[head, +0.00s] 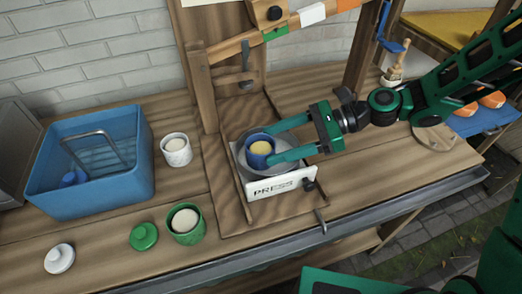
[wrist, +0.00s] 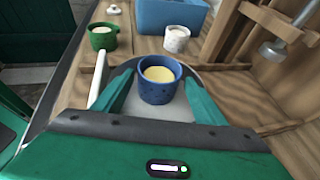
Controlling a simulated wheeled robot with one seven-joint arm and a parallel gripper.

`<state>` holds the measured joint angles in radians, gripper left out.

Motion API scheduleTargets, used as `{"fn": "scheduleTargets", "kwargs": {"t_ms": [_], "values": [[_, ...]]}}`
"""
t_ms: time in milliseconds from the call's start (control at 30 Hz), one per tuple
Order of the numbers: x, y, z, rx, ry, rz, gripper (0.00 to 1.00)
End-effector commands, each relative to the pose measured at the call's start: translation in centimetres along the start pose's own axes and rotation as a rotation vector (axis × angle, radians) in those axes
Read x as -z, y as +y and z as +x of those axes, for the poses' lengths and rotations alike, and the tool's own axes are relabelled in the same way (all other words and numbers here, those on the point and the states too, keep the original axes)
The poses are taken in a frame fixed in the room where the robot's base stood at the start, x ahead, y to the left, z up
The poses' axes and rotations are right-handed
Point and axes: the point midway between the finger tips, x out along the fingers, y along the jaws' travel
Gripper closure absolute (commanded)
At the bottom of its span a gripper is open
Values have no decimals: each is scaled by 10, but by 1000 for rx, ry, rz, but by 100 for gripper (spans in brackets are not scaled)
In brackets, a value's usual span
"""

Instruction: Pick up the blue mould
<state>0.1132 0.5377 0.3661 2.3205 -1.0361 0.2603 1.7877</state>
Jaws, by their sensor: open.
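The blue mould (head: 259,152) is a small dark-blue speckled cup with a pale yellow filling. It stands upright on the round metal plate of the press (head: 283,184), which has a white front panel marked PRESS. My gripper (head: 272,143) reaches in from the right, level with the mould, with one finger on each side of it. In the wrist view the mould (wrist: 158,84) sits between the two green fingertips (wrist: 158,92). The fingers are open; whether either one touches the mould I cannot tell.
A green mould (head: 186,223) with a green lid (head: 144,236), a white speckled mould (head: 177,150), a white lid (head: 59,258) and a blue tub (head: 92,155) stand on the left. The wooden press frame (head: 205,85) rises behind the plate. Bare bench lies right of the press.

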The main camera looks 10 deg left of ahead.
Motion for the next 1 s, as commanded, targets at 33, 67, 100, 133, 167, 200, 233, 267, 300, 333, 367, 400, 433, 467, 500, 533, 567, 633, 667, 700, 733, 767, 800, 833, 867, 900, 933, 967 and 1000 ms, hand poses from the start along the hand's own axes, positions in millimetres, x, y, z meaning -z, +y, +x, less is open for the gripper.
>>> {"fn": "scheduleTargets", "kwargs": {"t_ms": [33, 67, 100, 133, 167, 200, 233, 267, 300, 333, 367, 400, 433, 467, 500, 533, 567, 633, 667, 700, 733, 767, 800, 833, 867, 900, 933, 967, 1000], "values": [[0, 1, 9, -4, -1, 0, 35], [0, 1, 13, -4, 0, -1, 35], [0, 1, 19, -5, 0, -1, 35], [0, 1, 23, -4, 0, 0, 35], [0, 1, 27, -4, -1, 0, 35], [0, 1, 32, -4, -1, 0, 35], [0, 1, 34, -3, -1, 0, 35], [0, 0, 36, -2, 0, 0, 35], [0, 0, 38, -1, 0, 0, 35], [1, 0, 40, -1, 1, 0, 35], [1, 0, 40, -1, 1, 0, 35], [1, 0, 41, -1, 1, 0, 35], [1, 0, 41, 0, 1, 0, 35], [1, 0, 41, 0, 1, 0, 35], [1, 0, 40, 0, 1, 0, 35], [1, 0, 40, 0, 1, 0, 35], [1, 0, 40, 0, 1, 0, 35], [1, 0, 40, 0, 1, 0, 49], [1, 0, 40, 0, 1, 0, 56], [1, 0, 40, 0, 1, 0, 66], [1, 0, 40, 0, 1, 0, 66], [1, 0, 40, 0, 1, 0, 66], [0, 0, 40, 0, 0, 0, 66], [0, 0, 40, 0, 0, 0, 66], [0, 0, 40, 1, 0, 0, 66], [0, 0, 40, 1, 0, 0, 66], [0, 0, 40, 1, 0, 0, 66], [0, 0, 40, 1, 0, 0, 66], [0, 0, 40, 1, 0, 0, 66]]}}
